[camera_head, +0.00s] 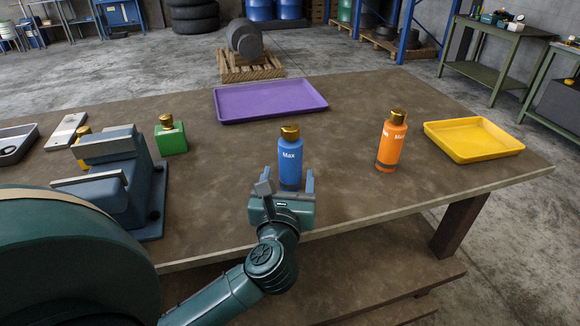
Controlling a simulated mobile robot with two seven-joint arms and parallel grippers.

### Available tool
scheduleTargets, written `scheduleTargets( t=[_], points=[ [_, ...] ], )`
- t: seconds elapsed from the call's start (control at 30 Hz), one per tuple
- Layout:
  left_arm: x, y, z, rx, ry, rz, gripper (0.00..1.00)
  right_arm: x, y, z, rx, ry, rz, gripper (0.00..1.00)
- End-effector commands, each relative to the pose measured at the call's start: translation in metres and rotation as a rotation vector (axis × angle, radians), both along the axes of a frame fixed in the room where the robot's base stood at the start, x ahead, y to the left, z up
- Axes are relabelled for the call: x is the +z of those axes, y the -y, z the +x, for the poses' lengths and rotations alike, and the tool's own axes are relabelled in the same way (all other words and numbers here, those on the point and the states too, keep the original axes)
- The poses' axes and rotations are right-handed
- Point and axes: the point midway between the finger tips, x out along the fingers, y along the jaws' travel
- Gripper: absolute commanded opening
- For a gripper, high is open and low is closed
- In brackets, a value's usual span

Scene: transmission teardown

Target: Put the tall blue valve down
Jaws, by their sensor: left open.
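The tall blue valve (290,155) is a blue bottle-like cylinder with a gold cap and the label "Max". It stands upright on the brown table, near the front edge. My left gripper (282,182) is open at the valve's base, on the near side, with its fingers pointing toward it. One finger shows on each side of the valve's lower part; I cannot tell whether either touches it. The gripper hides part of the valve's bottom. My right gripper does not show.
An orange valve (391,142) stands to the right, before a yellow tray (472,138). A purple tray (268,99) lies behind. At left are a green block-shaped valve (171,138) and a blue-grey vise (118,185). The table (345,185) is bare between the blue and orange valves.

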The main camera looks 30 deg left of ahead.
Motion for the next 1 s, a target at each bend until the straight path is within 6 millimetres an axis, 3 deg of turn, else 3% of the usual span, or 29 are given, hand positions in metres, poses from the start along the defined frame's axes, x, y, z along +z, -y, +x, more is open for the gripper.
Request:
scheduleTargets(
  t=[0.1,0.3,0.53,0.63,0.77,0.87,0.97,1.0],
  points=[
    [-0.003,0.012,-0.024,-0.001,-0.003,-0.004,0.66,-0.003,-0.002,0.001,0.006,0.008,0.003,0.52],
    [-0.001,0.025,-0.048,0.000,-0.001,0.000,0.66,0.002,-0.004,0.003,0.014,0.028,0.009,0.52],
    [0.001,0.028,-0.055,0.001,0.002,0.013,0.66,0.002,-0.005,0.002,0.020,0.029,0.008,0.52],
    [0.007,0.030,-0.055,-0.009,0.015,0.123,0.66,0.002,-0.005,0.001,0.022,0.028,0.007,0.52],
    [0.022,0.046,-0.057,-0.050,0.035,0.510,0.66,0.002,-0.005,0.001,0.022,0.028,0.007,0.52],
    [0.023,0.076,-0.060,-0.103,0.024,0.957,0.66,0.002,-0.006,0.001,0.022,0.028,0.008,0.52],
    [0.001,0.113,-0.065,-0.181,-0.015,1.434,0.66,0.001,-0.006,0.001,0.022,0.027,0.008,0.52],
    [-0.014,0.128,-0.068,-0.219,-0.037,1.624,0.66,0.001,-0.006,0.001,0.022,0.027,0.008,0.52]
  ],
)
